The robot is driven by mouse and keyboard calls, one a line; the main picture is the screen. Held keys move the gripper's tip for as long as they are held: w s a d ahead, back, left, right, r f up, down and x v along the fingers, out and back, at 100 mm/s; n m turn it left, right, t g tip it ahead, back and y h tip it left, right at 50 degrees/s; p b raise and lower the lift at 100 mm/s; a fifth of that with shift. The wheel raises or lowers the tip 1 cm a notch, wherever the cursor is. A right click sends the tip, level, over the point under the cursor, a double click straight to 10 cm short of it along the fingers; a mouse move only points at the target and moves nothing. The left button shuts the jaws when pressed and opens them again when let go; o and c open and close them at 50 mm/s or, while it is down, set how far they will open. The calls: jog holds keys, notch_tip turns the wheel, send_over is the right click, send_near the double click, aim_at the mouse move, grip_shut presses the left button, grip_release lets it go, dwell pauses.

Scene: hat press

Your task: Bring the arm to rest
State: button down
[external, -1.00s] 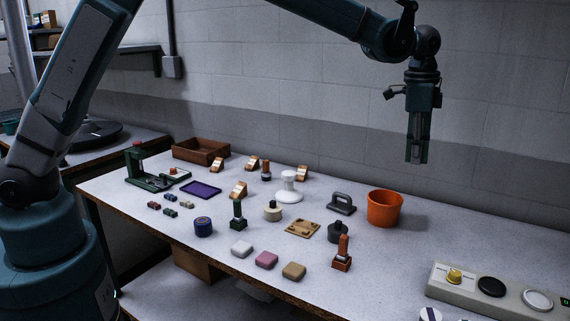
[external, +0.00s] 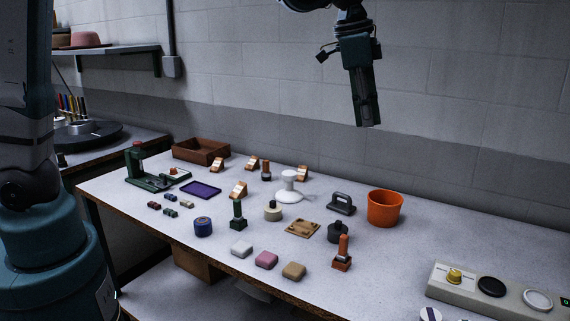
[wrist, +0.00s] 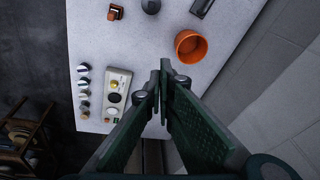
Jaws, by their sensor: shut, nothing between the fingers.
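My gripper (external: 367,112) hangs high above the back part of the workbench (external: 390,262), in front of the block wall. Its fingers point down and tilt slightly. In the wrist view my gripper (wrist: 160,92) shows its two dark green fingers together at the tips, with nothing between them. It touches nothing. The orange pot (external: 385,208) stands on the bench well below it, and also shows in the wrist view (wrist: 191,46).
On the bench are a wooden tray (external: 201,151), a green press (external: 148,170), a purple pad (external: 201,189), a white stand (external: 289,187), several stamps and blocks, and a control box (external: 495,289). A shelf with hats (external: 86,41) is at the back left. Air around my gripper is clear.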

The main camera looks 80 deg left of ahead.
jog(key=s+r+n+t, duration=0.2)
jog(key=s+r+n, duration=0.1)
jog(key=s, duration=1.7)
jog(key=s+f+n, duration=0.1)
jog(key=s+f, duration=0.2)
jog(key=s, duration=0.3)
jog(key=s+f+t, duration=0.1)
jog(key=s+f, duration=0.2)
jog(key=s, duration=0.4)
jog(key=s+f+n+t+b, duration=0.1)
jog(key=s+f, duration=0.2)
jog(key=s, duration=0.4)
jog(key=shift+s+n, duration=0.2)
jog(key=shift+n, duration=0.1)
